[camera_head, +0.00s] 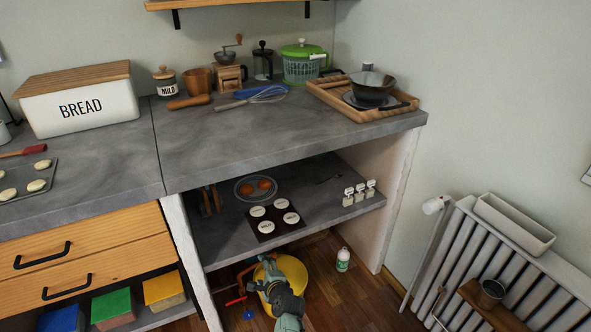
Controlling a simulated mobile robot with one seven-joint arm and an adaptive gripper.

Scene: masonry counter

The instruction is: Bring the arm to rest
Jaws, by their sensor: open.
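My arm shows at the bottom middle, folded low in front of the counter's open lower bay. My gripper (255,286) is small and dark at the arm's left end, in front of a yellow bucket (266,272). It is open, and I see nothing held in it. The fingers are too small to make out clearly, and my own arm links hide part of the bucket.
The grey counter (290,137) carries a bread box (80,105), a whisk (235,102) and a wooden tray (335,100) with a dark bowl (371,90). A bottle (343,260) stands on the floor; a radiator (480,255) is right.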

